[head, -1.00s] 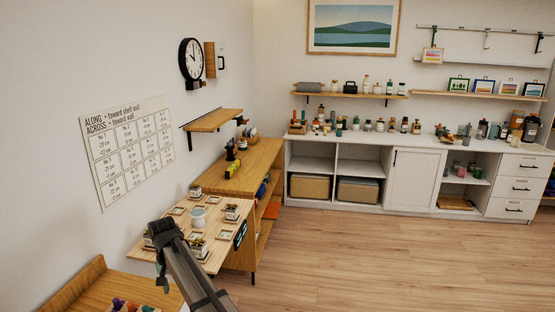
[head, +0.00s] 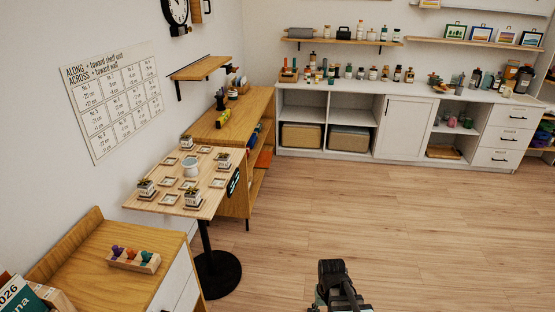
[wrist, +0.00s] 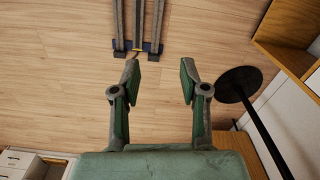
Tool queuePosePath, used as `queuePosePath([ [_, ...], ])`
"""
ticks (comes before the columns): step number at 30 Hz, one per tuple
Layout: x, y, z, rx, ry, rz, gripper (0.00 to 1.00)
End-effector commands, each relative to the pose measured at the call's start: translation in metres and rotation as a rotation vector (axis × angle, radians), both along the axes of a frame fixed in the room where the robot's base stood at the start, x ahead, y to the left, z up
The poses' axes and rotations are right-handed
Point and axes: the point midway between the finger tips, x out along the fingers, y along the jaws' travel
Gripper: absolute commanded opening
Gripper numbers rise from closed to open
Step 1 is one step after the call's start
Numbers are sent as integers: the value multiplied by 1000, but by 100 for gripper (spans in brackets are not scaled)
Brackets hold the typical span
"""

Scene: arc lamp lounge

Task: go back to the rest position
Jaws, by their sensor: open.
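My gripper (wrist: 159,75) is open and empty in the wrist view, its two green-padded fingers apart over bare wood floor. In the head view my arm (head: 335,285) shows at the bottom centre, over the floor and to the right of the small table; the fingertips are hard to make out there. The small wooden table (head: 150,196) stands at the left on a black pedestal, well away from my gripper. It carries a white pot (head: 190,168), several small potted plants on square coasters, and some bare coasters.
A wooden cabinet (head: 90,265) with a peg block (head: 133,260) is at the front left. The table's round black foot (head: 217,275) also shows in the wrist view (wrist: 238,84). A wooden shelf unit (head: 240,122) and white cabinets (head: 405,130) line the walls. The middle floor is clear.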

Motion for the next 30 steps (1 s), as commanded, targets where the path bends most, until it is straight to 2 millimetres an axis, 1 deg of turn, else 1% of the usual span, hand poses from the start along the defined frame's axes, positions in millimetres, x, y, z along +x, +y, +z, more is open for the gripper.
queuePosePath([
  [1, -20, -13, -2, 0, 4, -11, 44],
  [2, -27, -19, -3, 0, 3, -15, 44],
  [5, -36, -17, -23, 0, 40, -9, 44],
  [8, -52, -17, -40, -1, 82, -9, 44],
  [11, -73, -17, -59, 0, 128, -10, 44],
  [14, -97, -16, -80, -1, 183, -10, 44],
  [17, -129, -16, -103, -1, 249, -10, 44],
  [18, -143, -16, -112, -2, 278, -10, 44],
  [20, -165, -16, -126, -1, 322, -10, 44],
  [21, -180, -16, -134, -1, 350, -10, 44],
  [23, -202, -16, -146, -2, 393, -10, 44],
  [24, -217, -16, -153, -2, 421, -11, 44],
  [27, -251, -16, -167, -2, 484, -11, 44],
  [30, -280, -16, -177, -3, 536, -11, 44],
])
